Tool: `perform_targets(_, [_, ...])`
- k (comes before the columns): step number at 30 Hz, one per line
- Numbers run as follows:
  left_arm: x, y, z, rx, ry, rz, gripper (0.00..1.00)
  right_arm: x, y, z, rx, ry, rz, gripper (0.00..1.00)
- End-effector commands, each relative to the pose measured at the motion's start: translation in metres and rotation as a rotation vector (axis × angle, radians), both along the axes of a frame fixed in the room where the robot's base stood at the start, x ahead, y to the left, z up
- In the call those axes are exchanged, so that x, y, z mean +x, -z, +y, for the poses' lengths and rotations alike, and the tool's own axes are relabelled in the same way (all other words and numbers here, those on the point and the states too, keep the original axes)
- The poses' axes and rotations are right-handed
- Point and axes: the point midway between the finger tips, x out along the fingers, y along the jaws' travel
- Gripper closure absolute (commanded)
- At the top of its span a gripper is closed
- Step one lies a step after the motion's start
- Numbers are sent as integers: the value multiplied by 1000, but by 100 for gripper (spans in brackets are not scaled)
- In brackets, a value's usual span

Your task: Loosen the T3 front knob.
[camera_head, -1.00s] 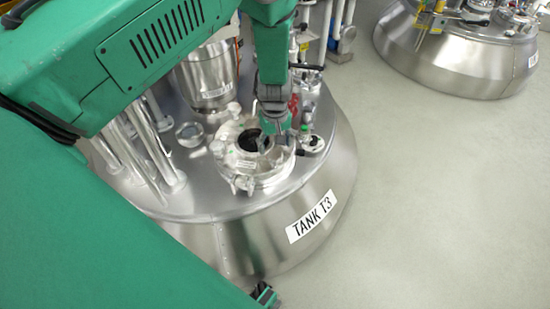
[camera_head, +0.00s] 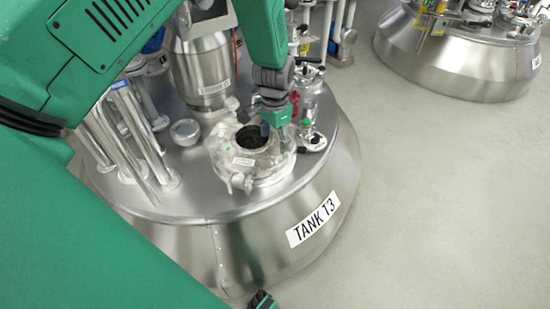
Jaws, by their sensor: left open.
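Tank T3 (camera_head: 215,255) is a wide steel vessel with a "TANK T3" label on its sloped side. On its top is a round pale metal port (camera_head: 268,172) with a dark opening and several clamp knobs around its rim. The knob at the port's near side (camera_head: 242,183) shows clearly. My left gripper (camera_head: 275,130) points down over the port's far right rim, beside the opening. It is open. It covers part of that rim, and whether it touches anything there cannot be told.
Upright pipes (camera_head: 132,135) stand left of the port and a steel cylinder (camera_head: 203,75) stands behind it. A small valve fitting (camera_head: 313,142) sits to its right. Another tank (camera_head: 455,65) is at the upper right. The grey floor (camera_head: 440,200) is clear.

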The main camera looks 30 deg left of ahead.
Motion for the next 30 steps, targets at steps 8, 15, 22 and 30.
perform_targets(8, [-1,-5,0,-3,388,1,40,1,-19,0,0,0,-1,100])
perform_targets(15, [0,-3,0,-4,752,0,40,0,-39,0,0,0,0,100])
perform_targets(22, [0,-3,0,-3,1121,0,40,0,-56,0,0,0,0,100])
perform_targets(30, [0,-2,0,-3,1560,0,40,0,-71,0,0,0,0,100])
